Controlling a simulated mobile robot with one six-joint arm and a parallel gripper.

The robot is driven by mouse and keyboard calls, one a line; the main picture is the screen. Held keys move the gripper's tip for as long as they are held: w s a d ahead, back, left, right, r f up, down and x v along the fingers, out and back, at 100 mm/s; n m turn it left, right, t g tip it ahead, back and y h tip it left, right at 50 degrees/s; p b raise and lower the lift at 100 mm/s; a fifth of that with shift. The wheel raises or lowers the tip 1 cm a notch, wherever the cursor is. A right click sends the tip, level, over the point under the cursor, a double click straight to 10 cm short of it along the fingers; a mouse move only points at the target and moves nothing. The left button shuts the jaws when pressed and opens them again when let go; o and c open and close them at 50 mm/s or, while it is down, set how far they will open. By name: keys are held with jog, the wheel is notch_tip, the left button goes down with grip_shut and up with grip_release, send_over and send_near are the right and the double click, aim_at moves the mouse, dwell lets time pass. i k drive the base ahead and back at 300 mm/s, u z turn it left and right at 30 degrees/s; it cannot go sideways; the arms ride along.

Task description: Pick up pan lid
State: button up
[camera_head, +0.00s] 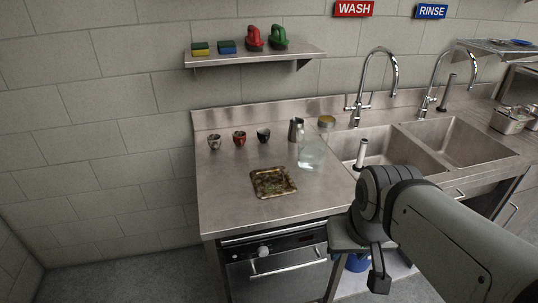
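I cannot make out a pan lid for certain in the head view. Metal pans or containers (509,121) stand at the far right edge, partly cut off, and I cannot tell whether a lid is on them. My gripper (366,262) hangs in front of the counter's front edge, below the dark wrist of my arm. It is well left of and nearer than those containers. Its fingers are small and partly hidden, so I cannot tell whether they are open or shut. I see nothing held in it.
The steel counter (232,196) carries a patterned square tray (273,182), a clear glass bottle (311,152), a metal jug (296,130), a jar (326,122) and three small cups (239,138). A double sink (384,145) with tall taps lies right. A wall shelf (255,56) holds sponges and brushes.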

aim_at(268, 183)
jog(key=i, duration=0.85)
